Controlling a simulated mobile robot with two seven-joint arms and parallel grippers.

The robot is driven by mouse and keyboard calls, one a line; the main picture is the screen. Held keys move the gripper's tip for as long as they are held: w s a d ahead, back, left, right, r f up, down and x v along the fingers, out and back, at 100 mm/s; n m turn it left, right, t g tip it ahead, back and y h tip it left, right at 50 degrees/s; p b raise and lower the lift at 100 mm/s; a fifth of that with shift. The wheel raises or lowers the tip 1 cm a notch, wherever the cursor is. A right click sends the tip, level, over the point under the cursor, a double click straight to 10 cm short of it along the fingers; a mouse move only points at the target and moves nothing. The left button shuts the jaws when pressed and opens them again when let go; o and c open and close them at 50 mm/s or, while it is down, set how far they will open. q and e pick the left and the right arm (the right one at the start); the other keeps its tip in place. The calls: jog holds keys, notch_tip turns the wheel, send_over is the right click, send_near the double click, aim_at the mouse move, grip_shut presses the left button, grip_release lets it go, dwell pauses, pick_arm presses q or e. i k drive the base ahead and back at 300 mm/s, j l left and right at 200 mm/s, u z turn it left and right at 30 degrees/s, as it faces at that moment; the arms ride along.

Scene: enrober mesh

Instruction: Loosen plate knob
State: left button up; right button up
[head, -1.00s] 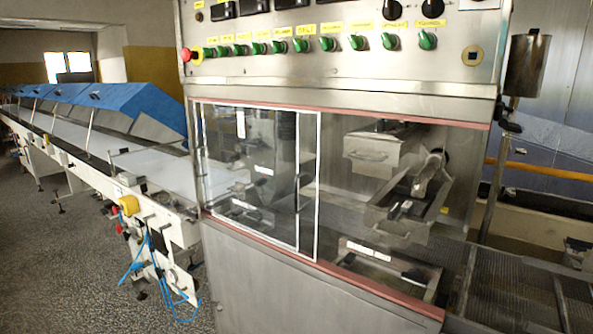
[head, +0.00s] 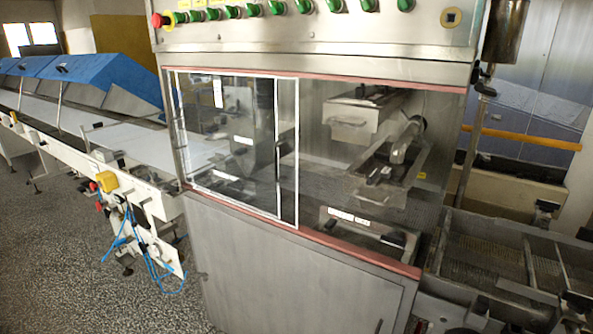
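The metal enrober machine (head: 290,265) stands in the middle of the head view. Its front window has a white-framed sliding pane (head: 232,142) at the left, and the right part shows the inside. There I see a metal box with a handle (head: 351,122), a slanted metal trough (head: 385,175) with dark parts on it, and a low metal plate (head: 345,222) with white labels. A small dark part (head: 392,238) sits at the plate's right end. I cannot tell which dark part is the plate knob. Neither of my grippers is in view.
Green switches (head: 232,12) and a red button (head: 156,20) line the panel above. A long white conveyor (head: 130,140) with blue covers (head: 105,75) runs off left. A mesh belt (head: 485,255) extends right. Speckled floor (head: 60,260) is open at lower left.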

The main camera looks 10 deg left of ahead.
aim_at(394, 238)
jog(key=i+j+z, duration=0.1)
jog(key=z, duration=0.55)
jog(key=i+j+z, duration=0.1)
jog(key=j+z, duration=0.15)
jog(key=j, duration=0.2)
jog(key=j+z, duration=0.25)
jog(key=j, duration=0.25)
jog(key=j+z, duration=0.2)
jog(key=j, duration=2.4)
jog(key=i+z, duration=0.05)
